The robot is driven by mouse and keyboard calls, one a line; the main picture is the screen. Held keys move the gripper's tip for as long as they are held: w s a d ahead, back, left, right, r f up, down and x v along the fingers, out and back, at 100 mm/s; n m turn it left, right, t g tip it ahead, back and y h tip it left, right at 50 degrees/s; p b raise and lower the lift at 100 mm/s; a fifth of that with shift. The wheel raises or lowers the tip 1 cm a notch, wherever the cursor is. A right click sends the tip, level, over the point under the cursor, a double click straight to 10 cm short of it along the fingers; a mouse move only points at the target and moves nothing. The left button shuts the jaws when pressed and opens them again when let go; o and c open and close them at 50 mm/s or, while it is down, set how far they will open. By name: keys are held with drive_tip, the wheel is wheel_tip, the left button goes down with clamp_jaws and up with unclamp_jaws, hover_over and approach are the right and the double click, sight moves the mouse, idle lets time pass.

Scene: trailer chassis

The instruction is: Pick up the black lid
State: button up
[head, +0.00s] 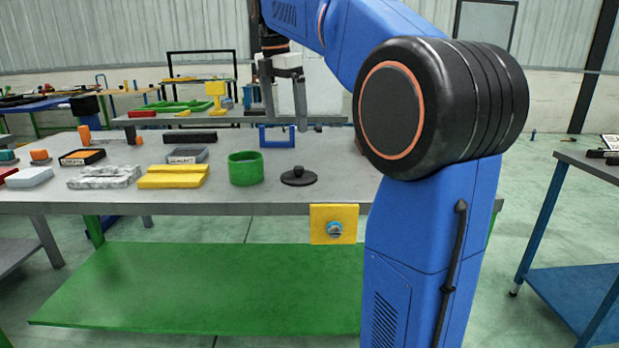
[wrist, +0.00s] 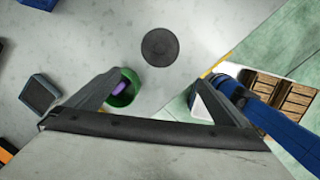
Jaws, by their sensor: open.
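The black lid (head: 298,177) is a round flat disc with a small knob on top. It lies on the grey table near the front edge. In the wrist view the lid (wrist: 160,47) shows as a dark disc, beyond the fingertips and between them from side to side. My gripper (head: 286,122) is open and empty, pointing down above the table and apart from the lid. Both fingers of my gripper (wrist: 160,79) show in the wrist view. A green round pot (head: 245,169) stands left of the lid. In the wrist view my left finger partly covers the pot (wrist: 126,97), which has something purple inside.
A yellow block (head: 173,177), a grey open box (head: 187,154) and a blue bracket (head: 277,136) stand on the table (head: 225,201). A yellow plate (head: 334,224) with a round knob is at the front edge. Bare table surrounds the lid.

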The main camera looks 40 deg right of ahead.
drive_tip(key=w+d+r+n, duration=0.1)
drive_tip(key=d, duration=0.1)
approach(298, 168)
drive_tip(key=f, duration=0.3)
drive_tip(key=d+f, duration=0.1)
drive_tip(key=f, duration=0.5)
drive_tip(key=shift+w+d+f, duration=0.3)
drive_tip(key=shift+w+f, duration=0.1)
drive_tip(key=c, duration=1)
